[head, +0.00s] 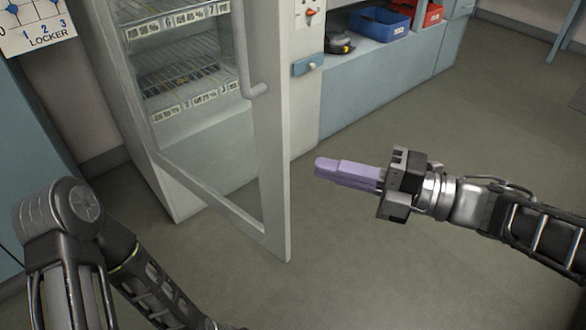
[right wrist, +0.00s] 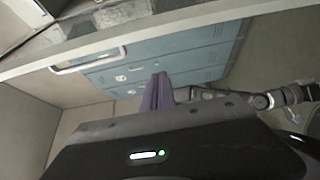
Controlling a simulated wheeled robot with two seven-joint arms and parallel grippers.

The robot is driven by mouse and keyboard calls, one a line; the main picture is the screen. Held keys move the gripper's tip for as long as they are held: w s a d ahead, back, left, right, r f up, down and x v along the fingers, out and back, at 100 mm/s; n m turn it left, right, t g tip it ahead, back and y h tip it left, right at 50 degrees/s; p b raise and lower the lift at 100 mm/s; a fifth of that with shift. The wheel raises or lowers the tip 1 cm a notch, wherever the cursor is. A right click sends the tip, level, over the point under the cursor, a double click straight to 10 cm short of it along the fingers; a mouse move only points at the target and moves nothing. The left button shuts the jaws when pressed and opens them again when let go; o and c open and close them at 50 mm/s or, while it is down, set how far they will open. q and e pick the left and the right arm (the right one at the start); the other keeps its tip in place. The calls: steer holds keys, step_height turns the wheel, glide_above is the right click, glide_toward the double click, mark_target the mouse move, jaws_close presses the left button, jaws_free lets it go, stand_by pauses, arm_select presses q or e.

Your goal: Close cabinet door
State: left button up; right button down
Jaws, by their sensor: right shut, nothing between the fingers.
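The cabinet (head: 170,165) is a white case with wire shelves, at the upper left of the head view. Its glass-paned door (head: 274,165) stands open, swung out toward me, with a white handle (head: 258,90) on it. In the right wrist view the door's pale frame (right wrist: 150,38) crosses the top, with the handle (right wrist: 88,62) below it. My right gripper (head: 318,167) has purple fingers, shut and empty, to the right of the door's outer edge and apart from it. It also shows in the right wrist view (right wrist: 160,78). My left arm is at lower left; its gripper is out of view.
A blue-grey bench (head: 365,95) with a blue bin (head: 379,24) and a red bin (head: 428,14) runs behind the door. Blue lockers (right wrist: 180,62) show in the right wrist view. The grey floor (head: 400,270) around my right gripper is clear.

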mark_target(284, 145)
steer(key=shift+w, duration=0.1)
steer(key=shift+a, duration=0.1)
steer(key=w+a+b, duration=0.2)
steer(key=w+a, duration=0.4)
steer(key=a, duration=0.1)
steer(key=shift+w, duration=0.15)
steer(key=shift+w+d, duration=0.4)
steer(key=shift+d, duration=0.05)
stand_by(0.3)
